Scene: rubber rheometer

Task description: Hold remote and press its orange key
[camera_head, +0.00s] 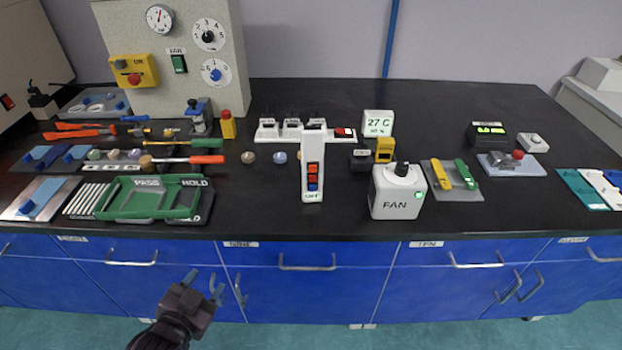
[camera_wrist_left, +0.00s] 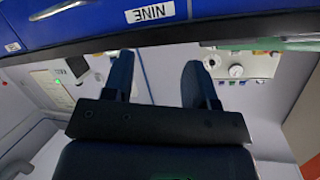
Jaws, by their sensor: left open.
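A white remote (camera_head: 313,193) is on the black bench near its front edge, in the middle of the head view. My left gripper (camera_head: 204,284) is open and empty in front of the blue drawers, below and to the left of the remote. In the left wrist view its two dark fingers (camera_wrist_left: 160,68) stand apart with nothing between them. The remote cannot be made out in the wrist view. My right gripper is not in view.
A white FAN box (camera_head: 398,191) stands right of the remote. A green PASS/HOLD tray (camera_head: 155,218) lies to the left. A white switch strip (camera_head: 268,132) and small round pieces sit behind. Bare bench (camera_head: 258,205) lies between tray and remote. Blue drawers with handles (camera_head: 306,267) front the bench.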

